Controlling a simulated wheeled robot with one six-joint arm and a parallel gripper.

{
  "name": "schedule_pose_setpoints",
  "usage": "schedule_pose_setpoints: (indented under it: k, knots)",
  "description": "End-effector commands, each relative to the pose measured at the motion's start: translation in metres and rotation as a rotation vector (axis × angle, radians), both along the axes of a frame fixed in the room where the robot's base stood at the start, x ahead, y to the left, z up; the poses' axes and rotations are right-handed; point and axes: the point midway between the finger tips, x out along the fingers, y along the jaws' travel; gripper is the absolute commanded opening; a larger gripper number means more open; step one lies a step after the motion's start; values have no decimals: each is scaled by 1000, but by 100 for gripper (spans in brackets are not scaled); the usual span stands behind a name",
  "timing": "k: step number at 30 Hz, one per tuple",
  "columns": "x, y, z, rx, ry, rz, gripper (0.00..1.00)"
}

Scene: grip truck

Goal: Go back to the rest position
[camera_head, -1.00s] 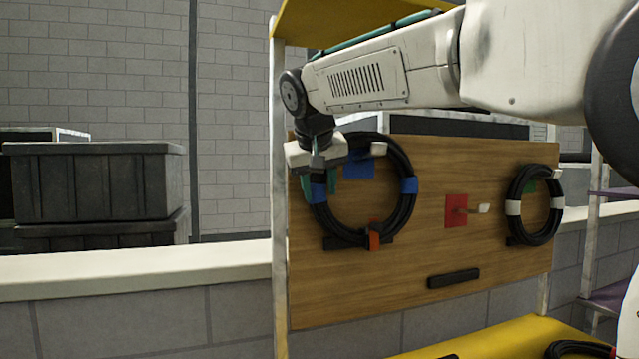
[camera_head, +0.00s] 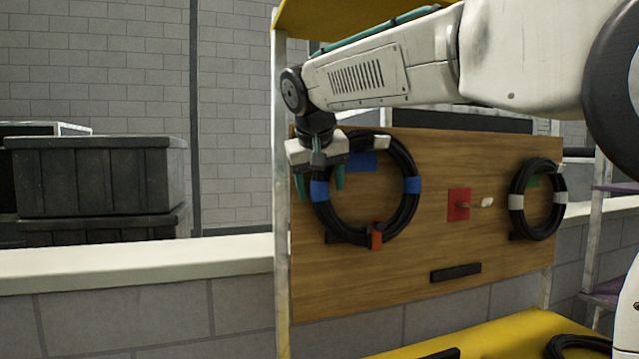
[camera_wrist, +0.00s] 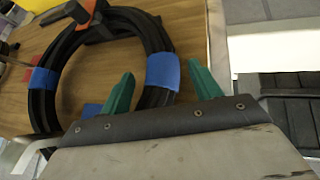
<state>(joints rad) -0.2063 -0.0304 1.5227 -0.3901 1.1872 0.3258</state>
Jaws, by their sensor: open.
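My gripper (camera_head: 318,182) is at the left side of a black coil with blue bands (camera_head: 412,200), which hangs on the wooden board (camera_head: 420,255). Its green fingers point down and stand apart. In the wrist view my gripper (camera_wrist: 160,88) shows two green fingertips well apart, with the coil's blue-banded left part (camera_wrist: 160,72) seen between or just beyond them. Whether the fingers touch the coil is unclear. My pale arm reaches in from the upper right.
A second black coil with white bands (camera_head: 515,202) hangs on the right of the board. A red square with a peg (camera_head: 458,205) lies between the coils. A yellow shelf (camera_head: 500,338) is below. Dark crates (camera_head: 95,178) stand at left behind a low wall (camera_head: 130,262).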

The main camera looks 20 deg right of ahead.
Motion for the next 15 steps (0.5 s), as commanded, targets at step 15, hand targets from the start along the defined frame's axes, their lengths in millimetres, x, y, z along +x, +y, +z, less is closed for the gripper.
schedule_pose_setpoints:
  k: [15]
  knots:
    - [-35,19,60,-1,-5,4,63]
